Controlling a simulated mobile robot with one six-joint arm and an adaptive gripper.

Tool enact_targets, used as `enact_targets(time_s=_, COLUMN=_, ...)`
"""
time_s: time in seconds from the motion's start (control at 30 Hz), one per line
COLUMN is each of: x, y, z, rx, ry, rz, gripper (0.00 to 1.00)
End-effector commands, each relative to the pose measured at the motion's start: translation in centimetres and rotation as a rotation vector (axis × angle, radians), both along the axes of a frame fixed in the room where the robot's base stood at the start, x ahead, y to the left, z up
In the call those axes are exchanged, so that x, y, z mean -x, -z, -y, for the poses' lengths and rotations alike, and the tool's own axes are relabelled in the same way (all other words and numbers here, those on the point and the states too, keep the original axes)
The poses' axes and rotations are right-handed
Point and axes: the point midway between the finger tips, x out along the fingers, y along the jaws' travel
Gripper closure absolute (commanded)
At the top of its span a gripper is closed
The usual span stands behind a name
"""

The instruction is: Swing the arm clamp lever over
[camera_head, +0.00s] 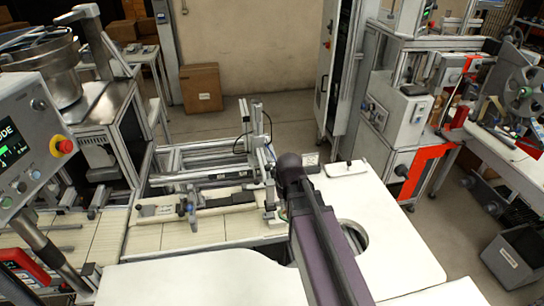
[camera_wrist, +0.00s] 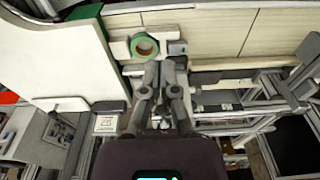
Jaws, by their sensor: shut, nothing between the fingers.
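My gripper (camera_wrist: 165,68) shows in the wrist view with its grey fingers together and nothing between them. Its tips are just below a green ring with a pale centre (camera_wrist: 145,46) on a light grey block; I cannot tell whether they touch the block. A small grey block (camera_wrist: 177,47) sits to the right of the ring. I cannot clearly make out the arm clamp lever in either view. In the head view my dark purple arm hides the gripper, beside a small upright metal fixture (camera_head: 270,190) at the worktop's edge.
A white worktop (camera_head: 390,240) with a round opening (camera_head: 355,235) lies to the right. A small plate (camera_head: 344,169) with a knob lies on it. A control panel (camera_head: 30,140) stands far left.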

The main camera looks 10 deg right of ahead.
Motion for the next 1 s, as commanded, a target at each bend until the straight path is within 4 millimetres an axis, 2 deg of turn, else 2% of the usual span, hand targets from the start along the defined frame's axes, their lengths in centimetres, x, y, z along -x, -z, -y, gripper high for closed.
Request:
enact_targets(time_s=0.03, x=-1.5, y=-1.2, z=0.0, rx=-0.002, ry=0.003, rz=0.015, gripper=1.0)
enact_targets(time_s=0.17, x=-4.9, y=-3.4, z=0.2, rx=-0.008, ry=0.014, rz=0.065, gripper=1.0)
enact_targets(time_s=0.4, x=-12.6, y=-8.2, z=0.6, rx=-0.02, ry=0.042, rz=0.182, gripper=1.0)
enact_targets(time_s=0.6, x=-17.9, y=-11.5, z=0.9, rx=-0.031, ry=0.061, rz=0.269, gripper=1.0)
enact_targets(time_s=0.8, x=-20.6, y=-13.0, z=1.1, rx=-0.038, ry=0.073, rz=0.316, gripper=1.0)
enact_targets(time_s=1.0, x=-20.8, y=-12.9, z=1.1, rx=-0.039, ry=0.074, rz=0.323, gripper=1.0)
